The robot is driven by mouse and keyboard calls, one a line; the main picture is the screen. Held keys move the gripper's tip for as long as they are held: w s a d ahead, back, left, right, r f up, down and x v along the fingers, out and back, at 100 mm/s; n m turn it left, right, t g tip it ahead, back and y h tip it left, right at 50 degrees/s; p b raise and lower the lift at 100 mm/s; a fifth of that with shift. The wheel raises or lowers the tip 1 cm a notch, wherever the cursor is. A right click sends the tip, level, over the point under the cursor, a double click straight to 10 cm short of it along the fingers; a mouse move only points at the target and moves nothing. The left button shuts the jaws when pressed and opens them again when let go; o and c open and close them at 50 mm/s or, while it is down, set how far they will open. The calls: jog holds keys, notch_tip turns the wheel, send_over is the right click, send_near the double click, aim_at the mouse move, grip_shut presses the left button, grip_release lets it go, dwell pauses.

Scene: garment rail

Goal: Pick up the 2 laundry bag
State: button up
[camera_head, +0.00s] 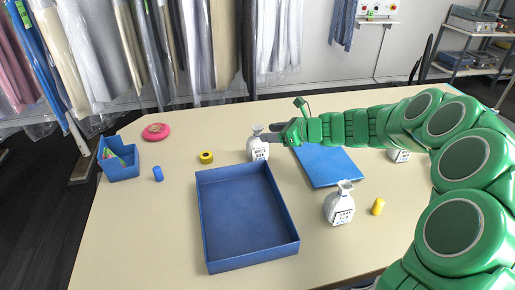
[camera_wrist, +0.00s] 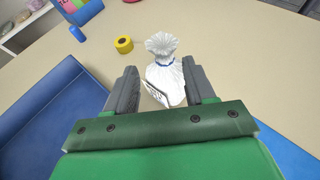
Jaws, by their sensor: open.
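Three white tied laundry bags with printed labels stand on the table; the labels are too small to read. One bag (camera_head: 257,150) is just behind the blue tray, with my gripper (camera_head: 268,137) at its upper part. In the wrist view this bag (camera_wrist: 166,78) stands upright, with a gathered top and a dark blue tie. My gripper (camera_wrist: 160,88) is open, with one finger on each side of the bag; I cannot tell whether either touches it. A second bag (camera_head: 339,206) stands right of the tray. A third bag (camera_head: 401,156) is partly hidden behind my arm.
An empty blue tray (camera_head: 205,232) lies in front of the bag, and a flat blue board (camera_head: 328,167) to its right. A yellow tape roll (camera_head: 206,157), blue cylinder (camera_head: 158,174), blue bin (camera_head: 122,168) and pink disc (camera_head: 156,131) are left. A yellow cylinder (camera_head: 377,207) is right.

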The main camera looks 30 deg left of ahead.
aim_at(253, 138)
jog(key=shift+w+x, duration=0.15)
jog(key=shift+x, duration=1.9)
jog(key=shift+w+x, duration=0.1)
jog(key=shift+x, duration=1.95)
jog(key=shift+r, duration=0.25)
grip_shut()
